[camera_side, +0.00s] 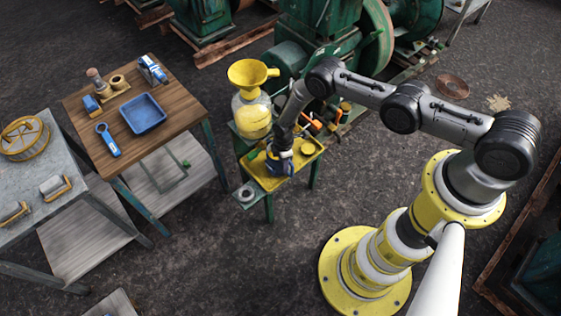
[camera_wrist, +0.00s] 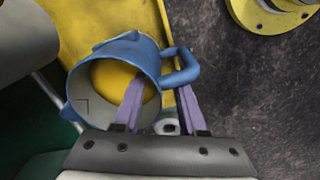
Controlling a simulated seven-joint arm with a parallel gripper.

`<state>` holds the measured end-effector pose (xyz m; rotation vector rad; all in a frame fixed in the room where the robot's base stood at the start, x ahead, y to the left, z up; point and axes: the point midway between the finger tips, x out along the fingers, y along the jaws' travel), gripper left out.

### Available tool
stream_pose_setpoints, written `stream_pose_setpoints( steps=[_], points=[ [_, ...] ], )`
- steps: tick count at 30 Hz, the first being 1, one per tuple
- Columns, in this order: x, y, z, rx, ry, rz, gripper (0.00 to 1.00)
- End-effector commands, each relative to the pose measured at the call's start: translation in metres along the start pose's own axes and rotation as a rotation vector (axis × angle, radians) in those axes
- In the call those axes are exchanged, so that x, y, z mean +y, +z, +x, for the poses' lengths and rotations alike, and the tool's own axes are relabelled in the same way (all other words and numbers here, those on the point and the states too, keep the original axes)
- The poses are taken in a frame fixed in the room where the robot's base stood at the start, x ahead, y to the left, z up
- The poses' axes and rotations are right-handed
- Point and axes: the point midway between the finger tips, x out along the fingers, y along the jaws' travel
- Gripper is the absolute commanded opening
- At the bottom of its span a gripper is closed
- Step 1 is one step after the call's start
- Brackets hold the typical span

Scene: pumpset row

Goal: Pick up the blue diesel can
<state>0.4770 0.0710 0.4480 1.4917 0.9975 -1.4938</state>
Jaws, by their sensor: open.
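The blue diesel can (camera_wrist: 128,48) is an open-topped, mug-like can with a loop handle (camera_wrist: 190,66) on its right in the wrist view. Yellow shows inside it. My gripper (camera_wrist: 162,84) is open at the can's near right side. The left finger overlaps the can's opening and the right finger is outside the rim, by the handle. I cannot tell whether either finger touches the can. In the side view my gripper (camera_side: 279,153) points down, and the blue can (camera_side: 279,166) is partly hidden at its tip, over the yellow tray (camera_side: 262,181).
A large yellow funnel (camera_side: 251,73) on a jug stands just left of my wrist. Orange-handled tools (camera_side: 312,125) and a small yellow round item (camera_side: 308,147) lie to the right. A wooden table (camera_side: 175,93) with a blue tray (camera_side: 143,113) is further left. Green machinery stands behind.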

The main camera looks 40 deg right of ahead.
Motion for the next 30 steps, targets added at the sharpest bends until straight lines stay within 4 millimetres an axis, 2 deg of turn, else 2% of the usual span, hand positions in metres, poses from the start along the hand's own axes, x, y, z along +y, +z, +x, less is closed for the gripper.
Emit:
stream_pose_setpoints(
  steps=[9, 16, 30],
  points=[
    [0.0004, -0.0004, 0.0034, 0.001, 0.001, 0.000, 0.41],
    [0.0002, -0.0003, 0.0034, 0.001, 0.001, 0.000, 0.00],
    [-0.0002, -0.0001, 0.0037, 0.000, 0.000, -0.001, 0.00]
  ],
)
